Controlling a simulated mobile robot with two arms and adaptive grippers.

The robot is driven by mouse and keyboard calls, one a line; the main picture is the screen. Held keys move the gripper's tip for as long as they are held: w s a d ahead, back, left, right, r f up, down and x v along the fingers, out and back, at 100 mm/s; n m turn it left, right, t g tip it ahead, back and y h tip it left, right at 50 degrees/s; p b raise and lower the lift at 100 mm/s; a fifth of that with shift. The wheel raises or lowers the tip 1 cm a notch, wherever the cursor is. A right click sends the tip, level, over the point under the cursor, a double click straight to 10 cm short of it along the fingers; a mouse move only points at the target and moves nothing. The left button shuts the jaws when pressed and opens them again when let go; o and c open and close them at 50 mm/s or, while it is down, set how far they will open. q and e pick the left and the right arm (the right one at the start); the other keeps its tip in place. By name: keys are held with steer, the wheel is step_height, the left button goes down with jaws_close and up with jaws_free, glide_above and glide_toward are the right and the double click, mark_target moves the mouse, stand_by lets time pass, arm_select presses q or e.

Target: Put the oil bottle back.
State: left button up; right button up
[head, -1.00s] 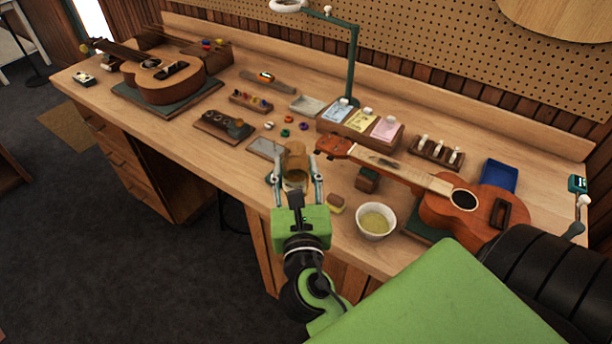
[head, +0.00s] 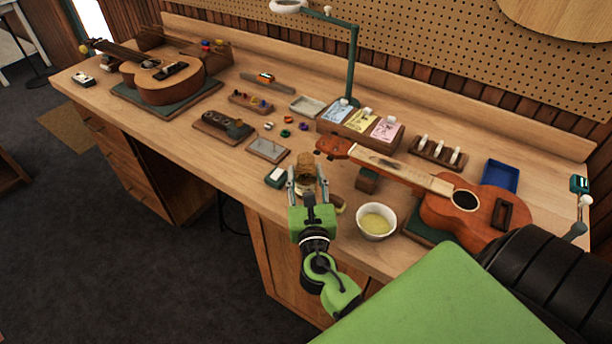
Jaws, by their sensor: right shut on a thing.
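The oil bottle (head: 306,166) is brown with a paler lower part. It looks upright between the fingers of my right gripper (head: 307,184), near the front edge of the workbench. My right gripper is shut on it, with one finger on each side. The fingers and palm hide part of its lower end, and I cannot tell whether its base touches the bench. My left gripper is not in view.
A small dark green and white box (head: 276,177) is close left of the bottle, with a framed grey plate (head: 268,150) behind it. A wooden block (head: 367,180), a white bowl (head: 376,221) and a ukulele (head: 462,205) are to the right. The workbench (head: 215,165) has bare wood at front left.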

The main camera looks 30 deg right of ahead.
steer(key=o, duration=1.2)
steer(key=shift+f, duration=0.1)
steer(key=shift+o, duration=0.2)
steer(key=b+v, duration=0.3)
steer(key=v, duration=0.8)
steer(key=shift+s, duration=0.1)
steer(key=shift+s+a+r, duration=0.2)
steer(key=shift+s+r, duration=0.05)
steer(key=shift+s, duration=0.15)
